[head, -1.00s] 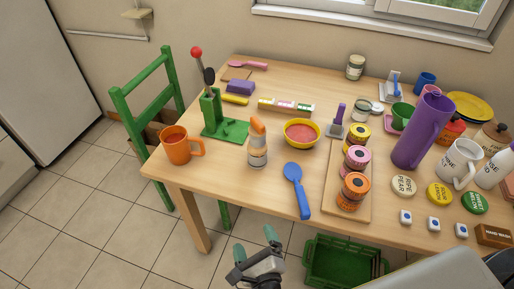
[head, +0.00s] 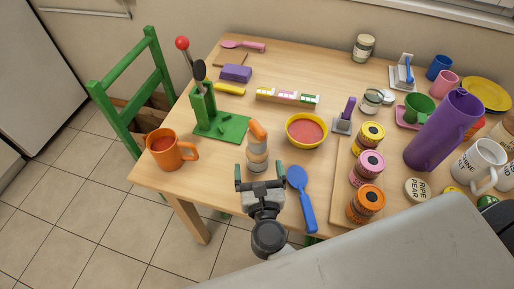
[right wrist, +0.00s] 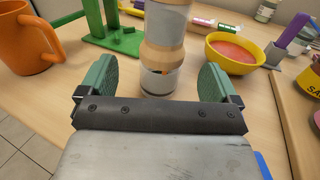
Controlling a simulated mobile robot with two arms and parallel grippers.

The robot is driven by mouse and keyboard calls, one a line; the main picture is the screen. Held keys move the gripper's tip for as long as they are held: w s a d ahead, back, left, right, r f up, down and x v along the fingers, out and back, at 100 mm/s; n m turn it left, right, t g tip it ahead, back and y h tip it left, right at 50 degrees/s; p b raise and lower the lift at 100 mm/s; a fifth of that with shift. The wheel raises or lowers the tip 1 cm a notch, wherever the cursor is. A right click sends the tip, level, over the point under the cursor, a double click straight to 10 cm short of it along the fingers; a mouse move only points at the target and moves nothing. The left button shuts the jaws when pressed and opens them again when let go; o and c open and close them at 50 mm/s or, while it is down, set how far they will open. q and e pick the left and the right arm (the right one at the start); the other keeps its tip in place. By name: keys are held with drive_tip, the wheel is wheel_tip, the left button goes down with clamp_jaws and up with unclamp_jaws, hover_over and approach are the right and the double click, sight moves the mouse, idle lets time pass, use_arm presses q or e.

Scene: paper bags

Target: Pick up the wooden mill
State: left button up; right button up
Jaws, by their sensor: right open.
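The wooden mill (head: 257,158) stands upright near the front edge of the table, with an orange top and a pale grey and wood body. In the right wrist view the mill (right wrist: 164,45) stands between and just beyond my green fingertips; its top is cut off. My right gripper (head: 259,178) is open, at the mill's near side, with its lower part in front of the mill's base. The right wrist view shows the open gripper (right wrist: 157,82) with a finger on each side of the mill, apart from it. My left gripper is not in view.
An orange mug (head: 168,150) stands to the left and a blue spoon (head: 301,198) lies close on the right. A yellow bowl (head: 306,131) and a green stand (head: 221,125) are behind.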

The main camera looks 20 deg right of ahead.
sight(262, 145)
drive_tip(key=shift+w, duration=0.4)
drive_tip(key=shift+w+d, duration=0.15)
drive_tip(key=shift+w, duration=0.15)
drive_tip(key=w+p, duration=0.1)
drive_tip(key=w, duration=0.1)
drive_tip(key=w+d, duration=0.1)
drive_tip(key=w, duration=0.1)
drive_tip(key=shift+w+d+p, duration=0.15)
drive_tip(key=shift+w+p, duration=0.2)
drive_tip(key=c, duration=0.3)
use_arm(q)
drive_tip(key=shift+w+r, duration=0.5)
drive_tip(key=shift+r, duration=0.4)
use_arm(e)
drive_tip(key=c, duration=0.9)
drive_tip(key=shift+o, duration=0.2)
